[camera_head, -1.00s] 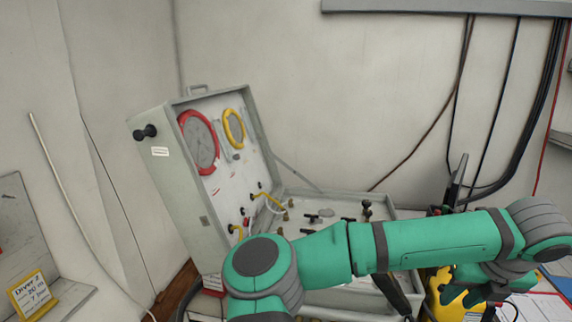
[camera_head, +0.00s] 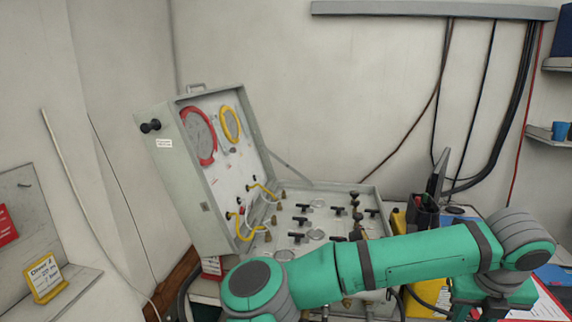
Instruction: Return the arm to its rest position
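My green arm reaches across the lower right of the head view, in front of the air panel. My gripper is not visible; the arm's far end bends down at the lower right and its tip is out of sight. The open grey air panel case (camera_head: 172,185) stands at centre left, its lid upright with a red-ringed gauge (camera_head: 199,135) and a yellow-ringed gauge (camera_head: 230,124). Several black-handled valves (camera_head: 298,238) sit on its base, with yellow hoses (camera_head: 240,230) beside the lid. My arm hides the front of the base.
A yellow object (camera_head: 428,292) and papers (camera_head: 540,308) lie near the arm's far end. A yellow-framed sign (camera_head: 45,277) stands on a ledge at left. A shelf with a blue cup (camera_head: 560,131) is at right. Cables hang on the back wall.

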